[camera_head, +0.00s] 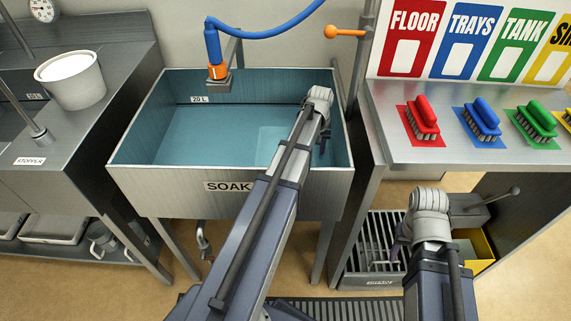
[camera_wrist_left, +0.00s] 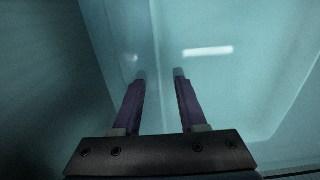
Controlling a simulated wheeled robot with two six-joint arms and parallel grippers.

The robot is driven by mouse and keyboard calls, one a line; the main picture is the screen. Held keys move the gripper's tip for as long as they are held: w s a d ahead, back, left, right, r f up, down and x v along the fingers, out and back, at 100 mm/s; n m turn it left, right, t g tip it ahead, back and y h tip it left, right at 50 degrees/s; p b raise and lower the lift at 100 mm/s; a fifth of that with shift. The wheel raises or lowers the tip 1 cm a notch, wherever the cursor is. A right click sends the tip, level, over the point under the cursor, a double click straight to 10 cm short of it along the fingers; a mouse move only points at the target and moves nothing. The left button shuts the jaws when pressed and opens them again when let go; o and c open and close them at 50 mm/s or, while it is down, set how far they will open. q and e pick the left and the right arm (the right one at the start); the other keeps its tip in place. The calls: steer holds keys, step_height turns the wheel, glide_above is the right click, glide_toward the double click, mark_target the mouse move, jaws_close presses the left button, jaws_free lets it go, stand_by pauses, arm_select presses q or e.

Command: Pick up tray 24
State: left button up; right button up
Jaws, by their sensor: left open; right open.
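No tray with a readable 24 shows. A paler rectangular shape (camera_head: 283,140) lies in the water of the SOAK sink (camera_head: 230,184); I cannot tell if it is a tray. The left wrist view shows a pale blue-green surface with edges (camera_wrist_left: 225,85) and a bright white streak, blurred and without readable marks. My left gripper (camera_head: 323,146) is over the right part of the sink, pointing down, largely hidden by its wrist. In the left wrist view its two fingers (camera_wrist_left: 160,74) are apart with nothing visible between them. My right gripper (camera_head: 398,250) hangs low at the right, partly hidden.
A blue hose with an orange nozzle (camera_head: 217,71) hangs over the sink's back. A white bucket (camera_head: 72,80) stands on the left counter. Red (camera_head: 422,118), blue (camera_head: 481,120) and green brushes (camera_head: 535,122) sit on the right shelf. A yellow bin (camera_head: 482,247) is near my right gripper.

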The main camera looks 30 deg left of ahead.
arm_select(q)
jaws_close()
stand_by(1.3)
